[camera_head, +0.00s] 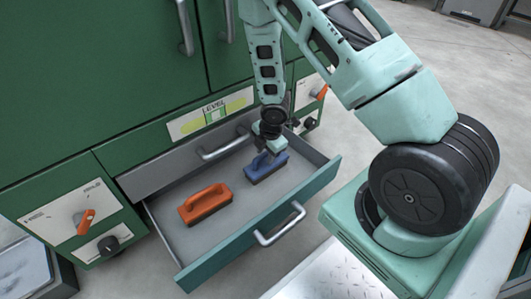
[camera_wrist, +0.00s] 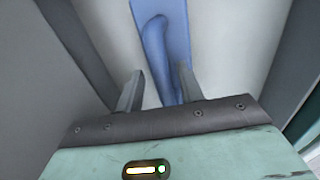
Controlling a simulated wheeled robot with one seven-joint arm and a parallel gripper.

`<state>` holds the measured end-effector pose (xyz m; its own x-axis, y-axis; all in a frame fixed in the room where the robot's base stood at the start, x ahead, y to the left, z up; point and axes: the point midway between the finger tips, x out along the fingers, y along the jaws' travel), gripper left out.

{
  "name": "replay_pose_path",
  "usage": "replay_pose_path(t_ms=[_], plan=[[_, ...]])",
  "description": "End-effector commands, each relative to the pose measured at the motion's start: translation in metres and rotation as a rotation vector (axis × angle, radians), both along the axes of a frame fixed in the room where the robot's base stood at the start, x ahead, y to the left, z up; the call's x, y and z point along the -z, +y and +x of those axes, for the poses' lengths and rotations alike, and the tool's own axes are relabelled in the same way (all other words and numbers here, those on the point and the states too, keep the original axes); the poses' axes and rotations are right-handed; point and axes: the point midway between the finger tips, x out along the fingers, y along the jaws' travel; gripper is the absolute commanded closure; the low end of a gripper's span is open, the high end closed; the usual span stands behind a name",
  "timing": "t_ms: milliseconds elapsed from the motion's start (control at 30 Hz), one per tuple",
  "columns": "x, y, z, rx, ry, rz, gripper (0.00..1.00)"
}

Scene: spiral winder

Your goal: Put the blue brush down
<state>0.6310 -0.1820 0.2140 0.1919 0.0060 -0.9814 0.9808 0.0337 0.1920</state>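The blue brush (camera_head: 266,168) is inside the open drawer, at its right side, and appears to rest on the drawer floor. In the wrist view the blue brush (camera_wrist: 158,42) lies between and beyond my fingertips, with its raised handle pointing back towards me. My gripper (camera_head: 271,149) is just above it at the handle. In the wrist view my gripper (camera_wrist: 159,80) has its fingers apart, with a pale gap between the left finger and the handle. The right finger is close beside the handle; I cannot tell whether it touches.
An orange brush (camera_head: 205,204) lies in the drawer to the left. The drawer (camera_head: 262,228) is pulled out from the green cabinet (camera_head: 100,70); its front has a metal handle (camera_head: 280,224). Bare drawer floor lies between the brushes. Orange switches and black knobs sit on side panels.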

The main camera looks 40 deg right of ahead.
Motion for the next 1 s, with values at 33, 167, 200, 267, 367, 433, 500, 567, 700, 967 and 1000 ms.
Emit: replay_pose_path(t_ms=[33, 167, 200, 267, 367, 433, 500, 567, 700, 967, 1000], plan=[[-0.012, 0.0, -0.001, 0.001, -0.001, 0.0, 0.62], [-0.039, 0.0, -0.005, 0.001, -0.003, 0.0, 0.62], [-0.048, 0.0, -0.007, 0.001, -0.002, 0.0, 0.62], [-0.061, 0.0, -0.01, 0.001, -0.003, 0.0, 0.62], [-0.081, -0.001, -0.014, 0.001, -0.002, 0.0, 0.62], [-0.092, -0.001, -0.016, 0.0, -0.001, 0.0, 0.62], [-0.101, -0.001, -0.018, 0.0, -0.001, 0.0, 0.62], [-0.107, -0.001, -0.02, 0.0, -0.001, 0.0, 0.62], [-0.116, 0.002, -0.021, 0.007, -0.003, 0.001, 0.62], [-0.19, 0.078, -0.02, 0.265, -0.031, 0.04, 0.62], [-0.207, 0.098, -0.027, 0.33, -0.027, 0.054, 0.62]])
